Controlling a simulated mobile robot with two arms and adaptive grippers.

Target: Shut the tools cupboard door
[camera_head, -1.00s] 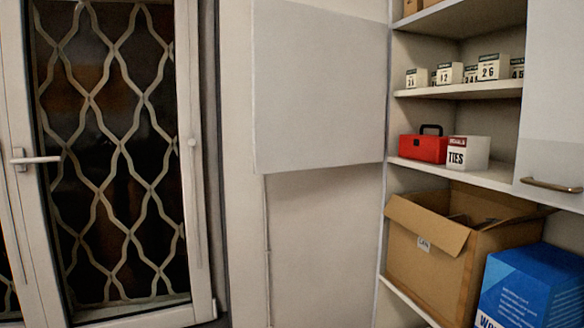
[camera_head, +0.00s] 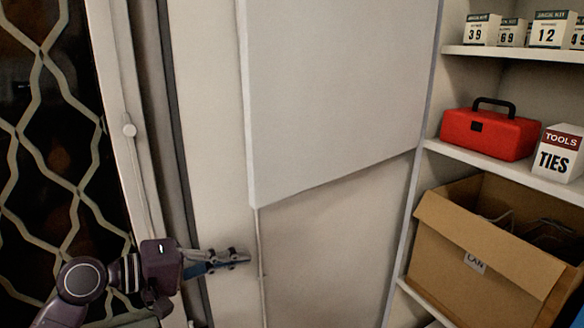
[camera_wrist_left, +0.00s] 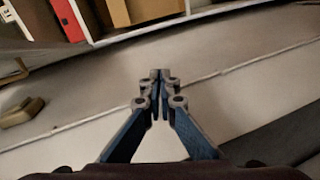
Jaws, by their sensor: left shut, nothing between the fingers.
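The tools cupboard door (camera_head: 340,90) is a plain white panel that stands open, swung out to the left of the shelves. Its free edge is on the left and its lower edge slopes up to the right. My left gripper (camera_head: 246,255) is shut and empty, below the lower left corner of the door in the picture, with the pale wall behind it. No contact with the door shows. In the left wrist view the closed fingertips (camera_wrist_left: 160,75) point toward the wall. My right gripper is out of view.
The open shelves at the right hold a red toolbox (camera_head: 489,133), a white ties box (camera_head: 560,153), several small jack kit boxes (camera_head: 482,29) and an open cardboard box (camera_head: 480,255). A window with a patterned grille (camera_head: 50,150) is at the left.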

